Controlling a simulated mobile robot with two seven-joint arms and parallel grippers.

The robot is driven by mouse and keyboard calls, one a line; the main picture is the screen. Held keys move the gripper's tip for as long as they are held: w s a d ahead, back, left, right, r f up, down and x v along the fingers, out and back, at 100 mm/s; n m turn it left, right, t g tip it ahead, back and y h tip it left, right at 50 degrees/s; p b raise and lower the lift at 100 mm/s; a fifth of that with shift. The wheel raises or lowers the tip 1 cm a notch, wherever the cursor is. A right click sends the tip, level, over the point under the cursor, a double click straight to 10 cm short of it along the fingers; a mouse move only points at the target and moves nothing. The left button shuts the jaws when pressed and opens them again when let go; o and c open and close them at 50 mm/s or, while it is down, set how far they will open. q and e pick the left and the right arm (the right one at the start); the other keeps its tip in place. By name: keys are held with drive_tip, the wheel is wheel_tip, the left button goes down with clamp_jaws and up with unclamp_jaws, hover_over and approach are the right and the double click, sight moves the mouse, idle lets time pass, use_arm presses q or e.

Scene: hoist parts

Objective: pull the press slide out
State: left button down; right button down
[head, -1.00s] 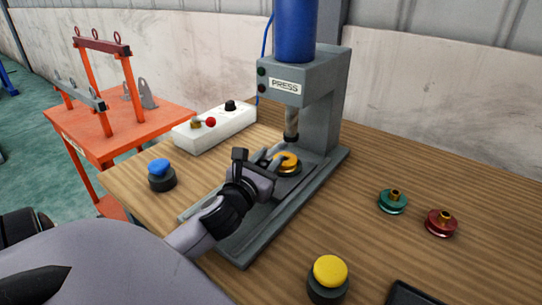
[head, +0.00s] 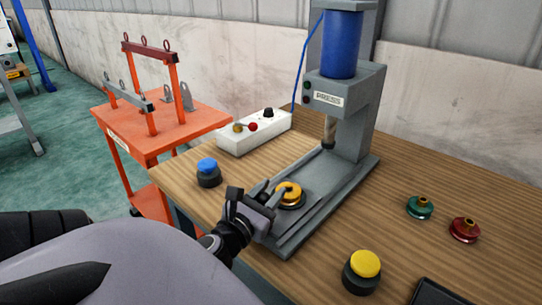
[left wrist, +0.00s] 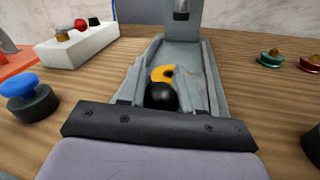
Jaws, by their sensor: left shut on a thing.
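The grey press (head: 358,110) stands on the wooden table, with its ram (head: 329,132) above a long grey base. The press slide (head: 302,206) is on the front part of this base, clear of the ram. A yellow-orange wheel (head: 289,191) sits on the slide; it also shows in the left wrist view (left wrist: 163,73). My left gripper (head: 262,196) is shut at the slide's front end, on a black ball knob (left wrist: 161,96) that shows between the fingers in the left wrist view. The fingers hide part of the slide. My right gripper is not in view.
A blue button (head: 208,172) and a white control box (head: 255,132) stand left of the press. A yellow button (head: 362,270) is at the front. Green (head: 420,207) and red (head: 465,229) wheels lie to the right. An orange cart (head: 165,125) stands beyond the table's left edge.

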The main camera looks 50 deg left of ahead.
use_arm(q)
drive_tip(key=c, duration=0.8)
unclamp_jaws()
drive_tip(key=shift+r, duration=0.1)
drive_tip(key=shift+s+d, duration=0.1)
drive_tip(key=shift+s, duration=0.2)
drive_tip(key=b+v, duration=0.1)
drive_tip(key=v, duration=0.4)
drive_tip(key=shift+v, duration=0.75)
